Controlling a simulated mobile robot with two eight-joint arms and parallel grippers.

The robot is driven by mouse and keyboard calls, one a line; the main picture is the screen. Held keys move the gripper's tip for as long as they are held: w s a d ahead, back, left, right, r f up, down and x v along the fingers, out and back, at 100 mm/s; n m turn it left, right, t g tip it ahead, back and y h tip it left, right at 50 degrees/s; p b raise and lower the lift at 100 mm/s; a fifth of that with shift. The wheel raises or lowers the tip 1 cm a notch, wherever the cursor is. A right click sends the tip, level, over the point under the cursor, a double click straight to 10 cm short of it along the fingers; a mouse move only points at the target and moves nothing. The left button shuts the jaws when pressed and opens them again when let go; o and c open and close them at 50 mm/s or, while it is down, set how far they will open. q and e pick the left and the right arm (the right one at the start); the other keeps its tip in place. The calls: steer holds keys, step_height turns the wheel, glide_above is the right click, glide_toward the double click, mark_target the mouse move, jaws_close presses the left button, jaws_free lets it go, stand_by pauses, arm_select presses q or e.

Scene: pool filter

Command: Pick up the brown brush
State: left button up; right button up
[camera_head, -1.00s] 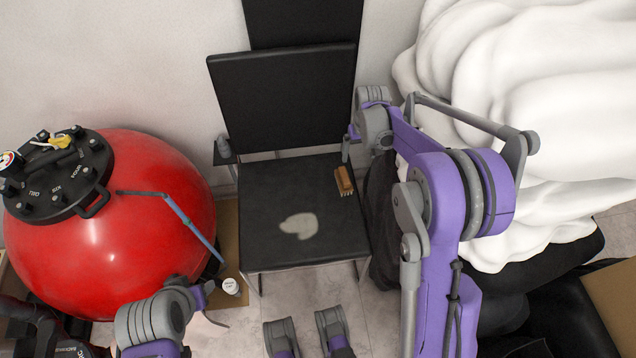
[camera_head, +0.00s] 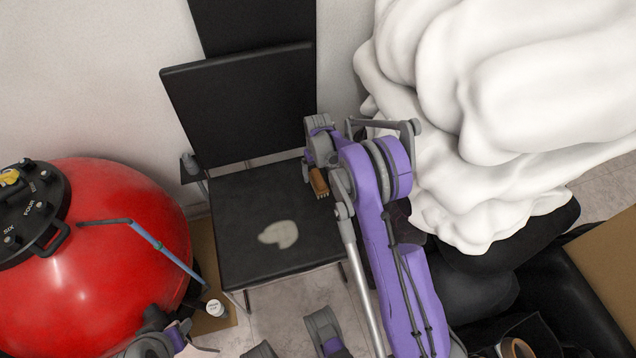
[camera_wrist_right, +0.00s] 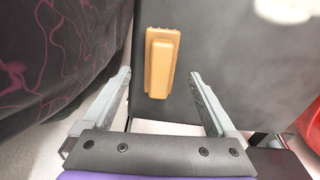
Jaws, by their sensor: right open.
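The brown brush (camera_head: 319,182) lies on the black seat of the chair (camera_head: 240,210), near its right edge, with its bristles toward the front. In the right wrist view the brush (camera_wrist_right: 160,62) is light brown and lies ahead of my right gripper (camera_wrist_right: 163,75), between the lines of its two open fingers. The fingers are apart and hold nothing. In the head view my right gripper (camera_head: 306,170) is beside the brush, partly hidden by its own wrist. My left gripper (camera_head: 182,335) is at the bottom left, well away from the brush; its jaws do not show clearly.
A pale patch (camera_head: 279,234) marks the seat. A red pool filter (camera_head: 110,260) stands at the left, with a blue-grey tool (camera_head: 150,240) in front of it. A small white container (camera_head: 215,308) is on the floor. A white heap (camera_head: 500,110) fills the right side.

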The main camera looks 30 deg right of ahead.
mark_target(318, 176)
step_height(318, 176, down, 4)
steer(key=shift+r, duration=0.2)
jaws_close()
steer(key=shift+r+p, duration=0.55)
steer(key=shift+r, duration=4.5)
